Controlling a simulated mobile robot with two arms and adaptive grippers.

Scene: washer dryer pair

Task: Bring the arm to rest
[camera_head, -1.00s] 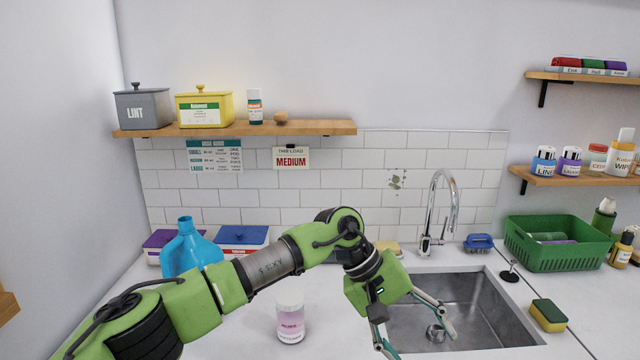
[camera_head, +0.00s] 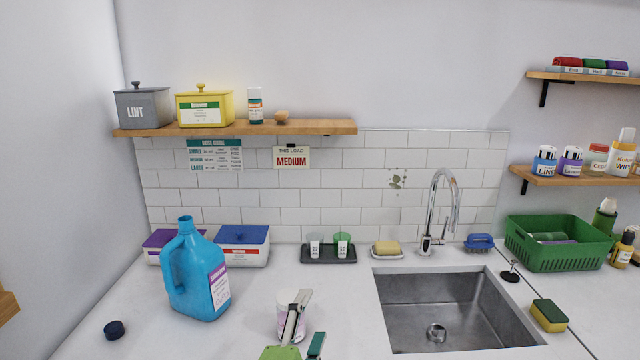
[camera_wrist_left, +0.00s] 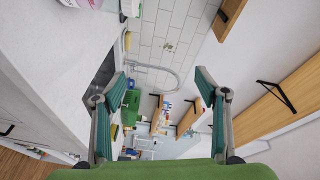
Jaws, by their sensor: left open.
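My left gripper (camera_head: 306,318) shows at the bottom centre of the head view, low in the frame, with only its green body top and fingers in sight. It stands in front of a white jar with a pinkish label (camera_head: 283,310) and partly hides it. In the left wrist view the two teal-padded fingers (camera_wrist_left: 159,76) are spread wide with nothing between them. The rest of my left arm is out of the head view. My right gripper is in neither view.
A blue jug (camera_head: 195,275) and a dark cap (camera_head: 114,329) stand on the white counter at left. A tray with two cups (camera_head: 328,254) and a soap dish (camera_head: 387,250) are at the back. The sink (camera_head: 455,310) is at right, with a green basket (camera_head: 555,245) beyond.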

